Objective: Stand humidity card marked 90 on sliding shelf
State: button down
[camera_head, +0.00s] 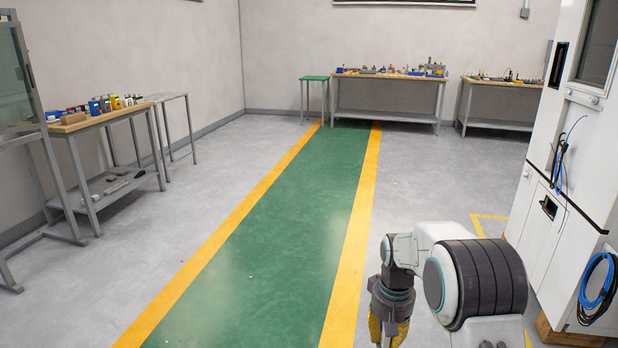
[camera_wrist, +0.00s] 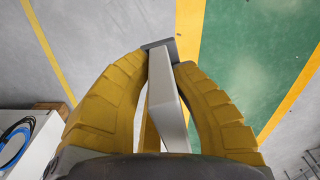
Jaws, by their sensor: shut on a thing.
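No sliding shelf can be picked out. A tall white chamber (camera_head: 537,210) stands at the right, its interior not visible.
A green walkway (camera_head: 270,230) with yellow borders runs clear to the back. A workbench (camera_head: 95,121) with small items stands left, beside a glass-panelled frame. A back bench (camera_head: 390,75), a green-topped stool (camera_head: 314,78) and another bench (camera_head: 503,83) line the wall. Blue cable (camera_head: 598,290) hangs on the chamber.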

aim_at(389, 342)
jog(key=shift+s+d+r+p, duration=0.1)
jog(key=shift+s+r+p, duration=0.15)
jog(key=shift+r+p, duration=0.95)
jog(key=shift+s+r+p, duration=0.2)
jog(key=shift+r+p, duration=0.1)
jog(key=shift+p, duration=1.8)
jog(key=r+p, duration=0.1)
jog(key=p, duration=0.2)
jog(key=shift+s+p, duration=0.3)
jog(key=shift+s, duration=0.1)
jog(key=shift+s+f, duration=0.1)
jog(key=shift+f, duration=0.05)
